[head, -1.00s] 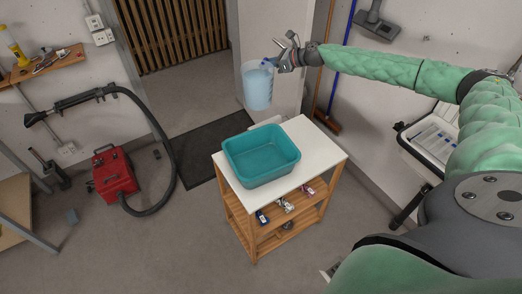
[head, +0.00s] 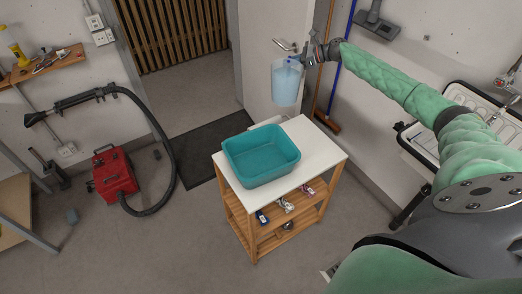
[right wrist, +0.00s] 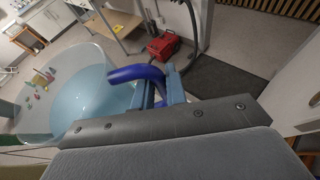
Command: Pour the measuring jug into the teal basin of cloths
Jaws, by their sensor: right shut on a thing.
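The measuring jug (head: 286,84) is clear, holds pale blue liquid and hangs upright in the air, up and to the right of the teal basin in the head view. My right gripper (head: 300,59) is shut on the jug's blue handle. In the right wrist view the gripper (right wrist: 160,88) has its fingers around the dark blue handle, with the jug (right wrist: 85,95) at left. The teal basin (head: 262,172) stands on a white-topped cart (head: 318,150). No cloths can be made out inside it. My left gripper is not in view.
The wooden cart has lower shelves with small items (head: 285,205). A red vacuum (head: 113,172) with a black hose stands on the floor at left. A dark mat (head: 205,148) lies behind the cart. A broom (head: 327,122) leans on the wall.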

